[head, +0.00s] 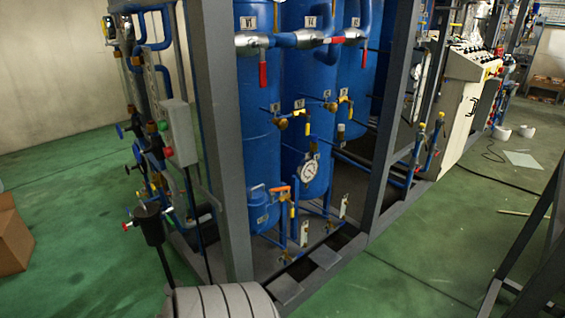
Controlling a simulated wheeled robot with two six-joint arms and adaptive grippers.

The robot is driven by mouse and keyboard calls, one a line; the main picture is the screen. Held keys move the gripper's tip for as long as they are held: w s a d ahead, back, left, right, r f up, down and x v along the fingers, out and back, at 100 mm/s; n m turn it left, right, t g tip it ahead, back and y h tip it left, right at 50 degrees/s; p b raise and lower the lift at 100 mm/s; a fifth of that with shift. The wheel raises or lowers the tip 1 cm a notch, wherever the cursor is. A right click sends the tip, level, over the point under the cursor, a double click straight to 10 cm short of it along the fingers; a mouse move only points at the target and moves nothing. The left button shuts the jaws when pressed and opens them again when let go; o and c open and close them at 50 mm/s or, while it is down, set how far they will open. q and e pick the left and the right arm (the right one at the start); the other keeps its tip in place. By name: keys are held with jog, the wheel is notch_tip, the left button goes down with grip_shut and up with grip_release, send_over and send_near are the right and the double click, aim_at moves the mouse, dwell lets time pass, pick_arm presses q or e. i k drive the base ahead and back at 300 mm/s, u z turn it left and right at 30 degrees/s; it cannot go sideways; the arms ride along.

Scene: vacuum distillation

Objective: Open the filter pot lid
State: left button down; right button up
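A small blue pot (262,209), which looks like the filter pot, stands low inside the grey frame, in front of the tall blue tanks. Its rounded top looks closed, but lid details are too small to tell. A pipe with an orange handle (280,189) is just right of its top.
A thick grey post (222,150) stands just left of the pot. A grey control box (178,132) and a black cylinder (150,224) are further left. A cardboard box (12,238) sits at the left edge. Green floor (380,275) is open at front right.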

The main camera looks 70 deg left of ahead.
aim_at(257, 197)
jog(key=u, duration=0.55)
jog(key=i, duration=0.8)
jog(key=u, duration=0.8)
